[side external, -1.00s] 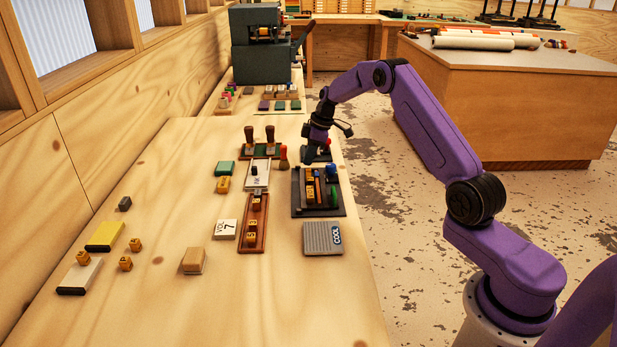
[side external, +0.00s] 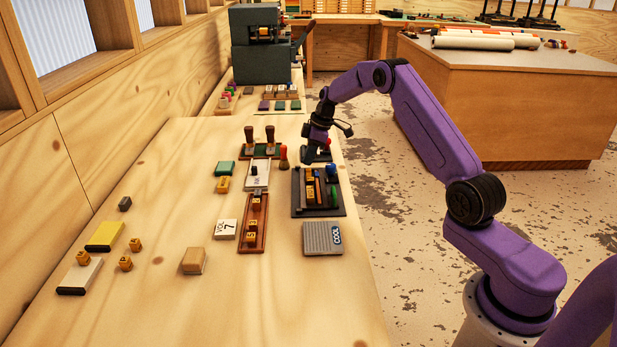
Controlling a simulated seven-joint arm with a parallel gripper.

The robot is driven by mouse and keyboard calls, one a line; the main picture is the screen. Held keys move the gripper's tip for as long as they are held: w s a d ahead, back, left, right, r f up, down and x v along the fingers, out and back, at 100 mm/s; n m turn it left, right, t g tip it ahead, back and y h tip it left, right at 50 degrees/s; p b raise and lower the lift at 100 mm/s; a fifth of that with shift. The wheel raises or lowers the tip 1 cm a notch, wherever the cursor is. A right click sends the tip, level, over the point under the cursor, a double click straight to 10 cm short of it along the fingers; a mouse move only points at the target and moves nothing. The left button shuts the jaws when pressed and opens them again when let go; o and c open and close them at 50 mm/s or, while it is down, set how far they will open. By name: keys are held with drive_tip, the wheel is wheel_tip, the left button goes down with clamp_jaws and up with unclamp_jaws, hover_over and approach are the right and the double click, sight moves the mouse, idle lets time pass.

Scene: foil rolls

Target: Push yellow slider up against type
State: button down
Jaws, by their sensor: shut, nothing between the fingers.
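A dark tray (side external: 300,210) lies near the right edge of the wooden table, holding small coloured pieces. A yellow-orange block (side external: 310,173) sits at its far end, and another yellow block (side external: 310,192) lies nearer, beside slim dark bars. These look like the slider and type, but I cannot tell which is which at this size. A blue piece (side external: 331,171) and a green piece (side external: 333,190) are on the tray's right side. My gripper (side external: 309,159) is shut and empty, pointing down just above the tray's far end. I cannot tell whether it touches anything.
A wooden rack (side external: 253,240) with small yellow blocks stands left of the tray. A grey ribbed block (side external: 318,240) marked COOL lies in front. Two dark-handled stamps (side external: 259,140) stand behind left. Yellow and white blocks lie at far left.

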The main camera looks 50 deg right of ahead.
sight(309, 170)
drive_tip(key=shift+f, duration=1.7)
idle(0.6)
drive_tip(key=shift+r, duration=0.45)
drive_tip(key=shift+s+a, duration=1.35)
drive_tip(key=shift+a, duration=0.05)
idle(1.2)
drive_tip(key=shift+w+d+r, duration=0.1)
drive_tip(key=shift+w+d, duration=0.2)
drive_tip(key=shift+d, duration=0.05)
drive_tip(key=shift+r, duration=3.4)
